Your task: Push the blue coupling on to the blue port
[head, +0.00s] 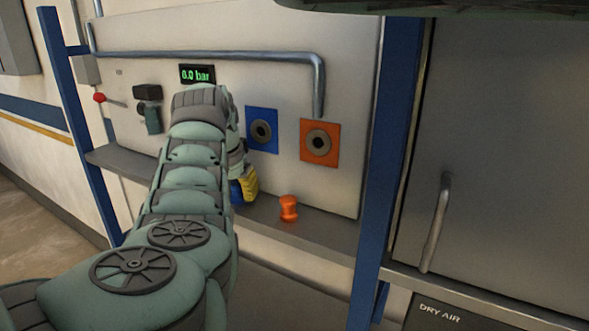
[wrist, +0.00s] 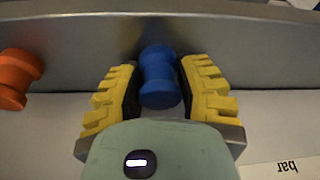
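The blue coupling (wrist: 160,78) is between the two yellow fingers of my gripper (wrist: 159,85) in the wrist view. The fingers lie close on both sides of it; I cannot tell whether they press on it. In the head view, my arm hides most of the coupling, and a yellow finger of my gripper (head: 247,185) shows low at the shelf, below the blue port. The blue port (head: 262,131) is a dark round socket on a blue square plate on the panel, just right of my wrist. Nothing is on it.
An orange coupling (head: 289,208) stands on the grey shelf (head: 325,236), right of my gripper. An orange port (head: 319,143) is right of the blue one. A pipe (head: 220,57) runs above the ports. A blue post (head: 388,170) stands at the right.

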